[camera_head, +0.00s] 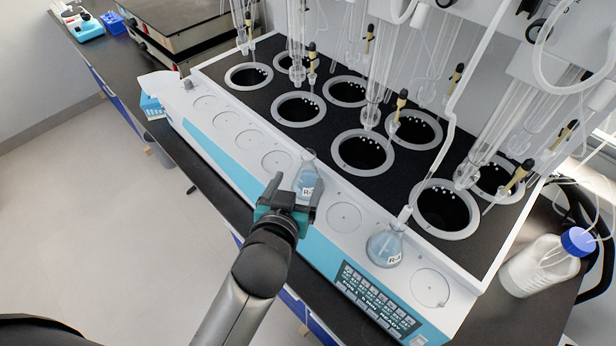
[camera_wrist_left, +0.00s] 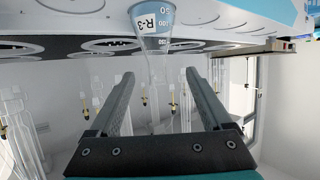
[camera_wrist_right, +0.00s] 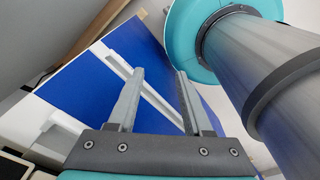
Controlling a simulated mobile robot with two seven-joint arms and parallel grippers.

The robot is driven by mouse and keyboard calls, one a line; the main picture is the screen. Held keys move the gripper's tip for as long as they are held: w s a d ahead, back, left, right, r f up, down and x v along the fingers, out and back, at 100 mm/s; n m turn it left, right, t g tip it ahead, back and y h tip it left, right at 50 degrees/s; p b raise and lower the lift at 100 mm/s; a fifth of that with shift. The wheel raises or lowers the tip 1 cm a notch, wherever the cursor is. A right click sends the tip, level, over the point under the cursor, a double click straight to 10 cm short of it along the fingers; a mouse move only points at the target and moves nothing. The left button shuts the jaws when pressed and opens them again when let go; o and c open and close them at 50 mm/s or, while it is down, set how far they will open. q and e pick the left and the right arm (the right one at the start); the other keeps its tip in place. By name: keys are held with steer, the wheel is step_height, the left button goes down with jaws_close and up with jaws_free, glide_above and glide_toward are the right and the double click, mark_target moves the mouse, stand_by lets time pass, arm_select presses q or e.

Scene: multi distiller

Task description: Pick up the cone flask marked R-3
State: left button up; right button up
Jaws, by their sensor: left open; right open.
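The cone flask marked R-3 (camera_head: 307,181) stands on the white front ledge of the distiller, with pale blue liquid in it. In the left wrist view the flask (camera_wrist_left: 152,22) appears upside down, its R-3 label readable. My left gripper (camera_head: 297,194) is at the flask, its fingers open on either side of it in the head view. In the left wrist view, the flask's neck shows in the gap between the open fingers (camera_wrist_left: 158,78); I cannot tell whether they touch it. My right gripper (camera_wrist_right: 154,82) is open and empty, in front of a blue panel.
A second labelled flask (camera_head: 385,246) stands to the right on the ledge, a tube above its mouth. Round heating wells (camera_head: 363,153) and glass tubes lie behind. A control panel (camera_head: 375,300) is on the front face. A blue-capped bottle (camera_head: 538,266) stands at the right.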

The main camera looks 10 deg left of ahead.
mark_target(304, 170)
arm_select(q)
steer(key=x, duration=0.6)
steer(key=shift+f, duration=0.1)
steer(key=w, duration=0.1)
steer(key=w+f, duration=0.2)
steer(key=shift+w+d+f+b, duration=0.1)
steer(key=shift+w+d+b, duration=0.05)
steer(key=shift+d+b, duration=0.25)
steer(key=shift+w+a+f, duration=0.1)
steer(key=shift+w+f, duration=0.2)
steer(key=shift+w, duration=0.25)
steer(key=shift+r, duration=0.1)
jaws_close()
